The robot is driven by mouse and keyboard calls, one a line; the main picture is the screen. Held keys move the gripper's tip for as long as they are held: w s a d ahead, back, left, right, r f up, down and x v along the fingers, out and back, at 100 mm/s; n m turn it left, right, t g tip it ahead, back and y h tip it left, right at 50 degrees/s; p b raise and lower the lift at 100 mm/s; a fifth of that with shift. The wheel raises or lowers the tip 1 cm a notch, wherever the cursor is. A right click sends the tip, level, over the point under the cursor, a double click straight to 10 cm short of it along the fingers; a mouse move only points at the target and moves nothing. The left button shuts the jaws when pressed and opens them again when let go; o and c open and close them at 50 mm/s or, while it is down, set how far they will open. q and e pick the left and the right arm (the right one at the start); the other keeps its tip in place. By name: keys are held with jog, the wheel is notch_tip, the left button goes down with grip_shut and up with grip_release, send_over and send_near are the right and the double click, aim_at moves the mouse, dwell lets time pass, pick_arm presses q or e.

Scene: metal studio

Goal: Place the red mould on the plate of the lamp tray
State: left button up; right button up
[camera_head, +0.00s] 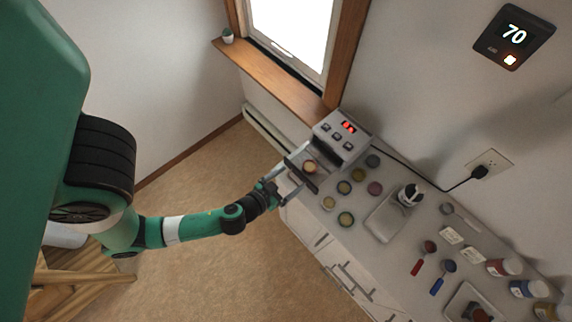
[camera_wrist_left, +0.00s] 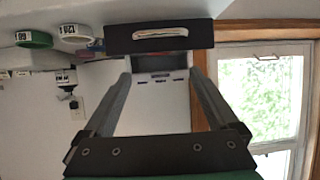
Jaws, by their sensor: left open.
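The lamp (camera_head: 342,135) is a pale box with buttons and a red display by the window. Its tray (camera_head: 299,157) is pulled out, and a round gold-coloured mould (camera_head: 310,167) sits on it. A dark reddish-purple round mould (camera_head: 375,188), perhaps the red one, lies on the counter right of the lamp. My left gripper (camera_head: 283,183) is open at the tray's front. In the left wrist view the dark tray front (camera_wrist_left: 190,35) with its pale handle (camera_wrist_left: 160,33) lies beyond the open fingers (camera_wrist_left: 160,90). Contact is unclear. My right gripper is not in view.
Several other round moulds (camera_head: 345,218) stand on the counter (camera_head: 400,262). A pale tray (camera_head: 383,222) with a dark-and-white item, spoons (camera_head: 443,277), and jars (camera_head: 504,267) lie farther right. A wall and window (camera_head: 290,35) border the back.

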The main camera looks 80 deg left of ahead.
pick_arm(q)
jog(key=shift+v, duration=0.9)
jog(key=w+d+r+t+h, duration=0.1)
jog(key=w+d+r+t, duration=0.15)
jog(key=w+r, duration=0.7)
jog(key=w+d+r+t, duration=0.25)
jog(key=w+r, duration=0.35)
jog(key=r, duration=0.7)
jog(key=w+d+r+t+h, duration=0.1)
jog(key=w+r+t, duration=0.2)
jog(key=w+r, duration=0.65)
jog(key=s+d+r+m+t+h, duration=0.2)
jog(key=s+r+t, duration=0.1)
jog(key=r, duration=0.8)
jog(key=s+d+r+m+t+h, duration=0.3)
jog(key=r, duration=0.8)
jog(key=s+d+r+m+t+h, duration=0.2)
jog(key=s+d+r+m+t, duration=0.1)
jog(key=r, duration=0.9)
jog(key=shift+s+h, duration=0.3)
jog(key=shift+s, duration=0.1)
